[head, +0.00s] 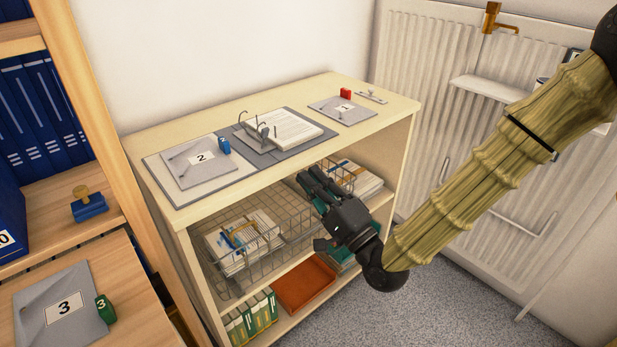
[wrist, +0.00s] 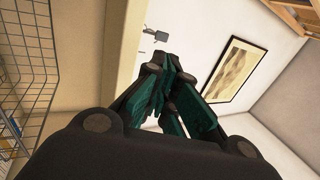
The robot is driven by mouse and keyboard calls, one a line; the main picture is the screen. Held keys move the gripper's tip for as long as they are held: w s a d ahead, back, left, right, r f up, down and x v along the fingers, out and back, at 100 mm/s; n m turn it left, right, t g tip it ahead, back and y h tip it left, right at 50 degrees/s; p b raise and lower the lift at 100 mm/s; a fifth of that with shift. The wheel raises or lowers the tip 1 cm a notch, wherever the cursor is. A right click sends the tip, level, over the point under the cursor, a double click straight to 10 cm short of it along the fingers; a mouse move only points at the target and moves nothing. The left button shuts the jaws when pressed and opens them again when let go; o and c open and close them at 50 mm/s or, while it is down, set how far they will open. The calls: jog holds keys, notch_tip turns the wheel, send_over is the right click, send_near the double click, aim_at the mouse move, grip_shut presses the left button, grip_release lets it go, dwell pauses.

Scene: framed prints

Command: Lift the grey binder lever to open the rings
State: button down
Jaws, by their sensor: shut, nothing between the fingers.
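An open grey binder (head: 262,155) lies on top of the low wooden cabinet (head: 185,197), with a stack of white paper (head: 285,130) on its right side. Thin metal rings and a lever (head: 262,129) stand up at the paper's left; whether the rings are open or shut is too small to tell. My gripper (head: 306,178) is in front of the cabinet, below its top edge and apart from the binder. Its fingers are together and empty, also in the wrist view (wrist: 165,82). A small dark grey part (wrist: 160,35) shows beyond the fingertips at the cabinet edge, perhaps the lever.
A wire basket (head: 290,235) sits on the shelf close to my gripper. A radiator (head: 425,110) stands at right.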

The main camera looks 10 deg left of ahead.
aim_at(282, 157)
jog(key=b+x, duration=0.1)
jog(key=x, duration=1)
jog(key=shift+w+a+r, duration=0.15)
jog(key=shift+w+a, duration=0.05)
jog(key=shift+a, duration=0.2)
jog(key=shift+d+r, duration=0.1)
